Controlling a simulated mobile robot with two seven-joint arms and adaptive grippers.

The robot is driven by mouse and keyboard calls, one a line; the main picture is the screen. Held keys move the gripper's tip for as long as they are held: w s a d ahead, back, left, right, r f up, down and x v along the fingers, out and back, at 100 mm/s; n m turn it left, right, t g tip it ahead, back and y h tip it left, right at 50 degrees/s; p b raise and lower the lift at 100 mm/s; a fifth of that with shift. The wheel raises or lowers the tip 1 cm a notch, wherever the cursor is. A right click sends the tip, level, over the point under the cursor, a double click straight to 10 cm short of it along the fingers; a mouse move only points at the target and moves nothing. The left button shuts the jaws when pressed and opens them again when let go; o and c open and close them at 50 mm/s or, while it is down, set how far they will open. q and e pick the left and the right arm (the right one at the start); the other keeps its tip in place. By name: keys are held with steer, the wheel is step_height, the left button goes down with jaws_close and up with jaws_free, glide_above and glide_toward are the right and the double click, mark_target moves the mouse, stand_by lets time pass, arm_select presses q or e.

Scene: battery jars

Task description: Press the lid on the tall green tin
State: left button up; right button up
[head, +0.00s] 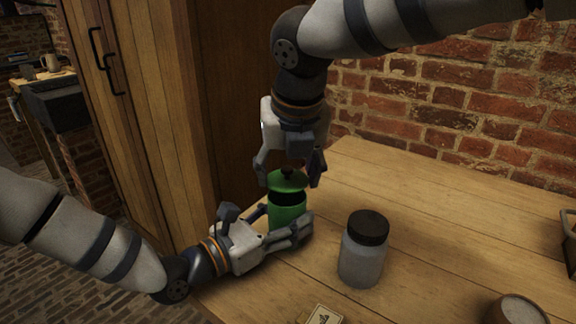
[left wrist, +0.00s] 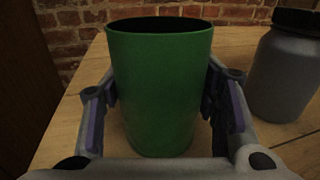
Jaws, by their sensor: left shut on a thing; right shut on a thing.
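The tall green tin (head: 287,213) stands upright on the wooden table. My left gripper (head: 284,228) is shut around its lower body from the side. In the left wrist view the tin (left wrist: 158,90) sits between both fingers, with its dark open rim at the top. The green lid (head: 288,181) with a dark knob hangs above the tin's mouth, a dark gap showing between them. My right gripper (head: 290,174) points down and is shut on the lid's knob. The lid does not show in the left wrist view.
A grey jar with a black lid (head: 364,248) stands just right of the tin. A small card (head: 322,315) and a round container (head: 518,309) are at the front edge. A wooden cabinet (head: 150,110) rises at the left and a brick wall (head: 450,95) behind. The right part of the table is mostly clear.

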stand_by(0.3)
steer(key=shift+f, duration=0.85)
steer(key=shift+f, duration=0.6)
steer(key=o, duration=0.9)
steer(key=v, duration=1.2)
